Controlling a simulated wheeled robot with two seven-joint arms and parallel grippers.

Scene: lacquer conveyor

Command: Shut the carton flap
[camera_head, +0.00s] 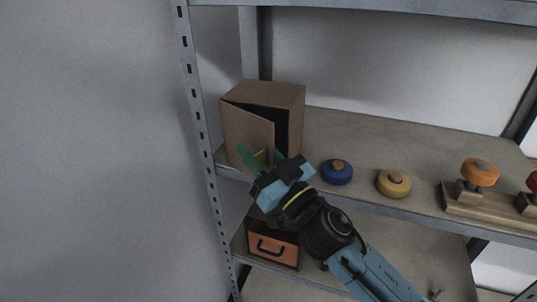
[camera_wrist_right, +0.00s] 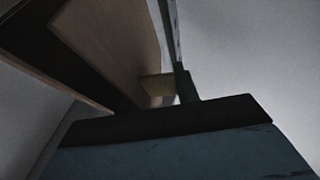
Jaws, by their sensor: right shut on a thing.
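A brown carton (camera_head: 287,95) stands on the shelf at the left end, and its front flap (camera_head: 247,129) is partly open, with a dark gap along its right side. My right gripper (camera_head: 260,160) is at the lower right part of the flap, its green fingers up against it. It is shut on a small yellowish tab at the flap's edge. In the right wrist view the flap (camera_wrist_right: 115,40) slants across the upper left, and the yellowish tab (camera_wrist_right: 158,86) shows beside a green finger. My left gripper is not in view.
On the same shelf (camera_head: 420,148) are a blue knob (camera_head: 337,172), a yellow knob (camera_head: 393,184) and an orange knob (camera_head: 480,172) on a wooden block. A shelf post (camera_head: 196,110) stands close left of the carton. An orange box (camera_head: 272,246) sits on the shelf below.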

